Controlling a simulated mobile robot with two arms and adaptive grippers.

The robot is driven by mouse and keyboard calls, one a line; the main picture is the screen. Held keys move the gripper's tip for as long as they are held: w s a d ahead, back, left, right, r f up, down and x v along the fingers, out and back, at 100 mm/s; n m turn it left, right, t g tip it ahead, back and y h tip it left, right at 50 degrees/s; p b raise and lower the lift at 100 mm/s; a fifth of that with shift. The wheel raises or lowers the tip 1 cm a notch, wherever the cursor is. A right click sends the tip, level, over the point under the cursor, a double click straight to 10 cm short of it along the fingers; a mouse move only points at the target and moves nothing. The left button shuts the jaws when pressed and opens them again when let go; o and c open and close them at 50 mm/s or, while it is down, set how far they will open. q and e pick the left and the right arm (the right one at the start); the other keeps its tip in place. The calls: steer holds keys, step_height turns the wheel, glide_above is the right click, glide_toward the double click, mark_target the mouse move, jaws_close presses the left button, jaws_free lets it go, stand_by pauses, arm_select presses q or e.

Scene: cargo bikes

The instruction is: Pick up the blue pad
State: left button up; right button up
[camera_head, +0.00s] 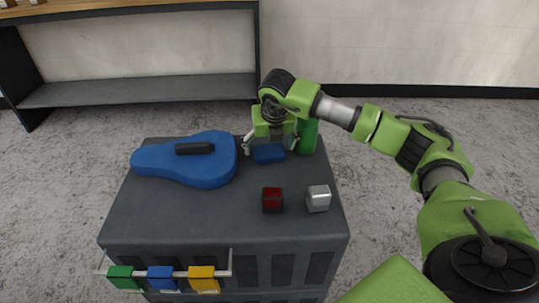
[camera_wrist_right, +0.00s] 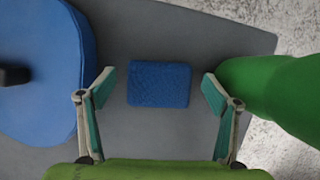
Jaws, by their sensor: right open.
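The blue pad (camera_head: 269,153) lies flat on the dark grey box top (camera_head: 180,218), toward its back right. In the right wrist view the blue pad (camera_wrist_right: 159,84) is a small rectangle, just ahead of and centred between the fingers. My right gripper (camera_head: 271,146) is over the pad, pointing down, with its fingers spread on either side. In the right wrist view the right gripper (camera_wrist_right: 159,90) is open and empty, and its pads are apart from the blue pad. My left gripper is not in view.
A blue instrument-shaped case (camera_head: 215,165) with a black handle lies left of the pad. A green cylinder (camera_head: 308,137) stands close on the right. A red cube (camera_head: 272,200) and silver cube (camera_head: 318,198) sit nearer. Green, blue and yellow blocks (camera_head: 203,279) line the front rail.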

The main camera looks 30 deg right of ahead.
mark_target(268, 145)
steer(key=c, duration=1.1)
steer(key=shift+r, duration=0.15)
steer(key=shift+r, duration=0.2)
step_height(268, 145, up, 2)
steer(key=shift+r+p, duration=0.2)
steer(key=shift+p, duration=0.25)
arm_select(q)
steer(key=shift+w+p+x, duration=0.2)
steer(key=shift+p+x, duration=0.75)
arm_select(e)
steer(key=s+a+r, duration=0.8)
steer(key=s+r, duration=0.2)
steer(key=s, duration=0.1)
steer(key=shift+s+a, duration=0.15)
steer(key=shift+s, duration=0.05)
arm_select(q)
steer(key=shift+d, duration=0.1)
arm_select(e)
steer(key=shift+o, duration=0.2)
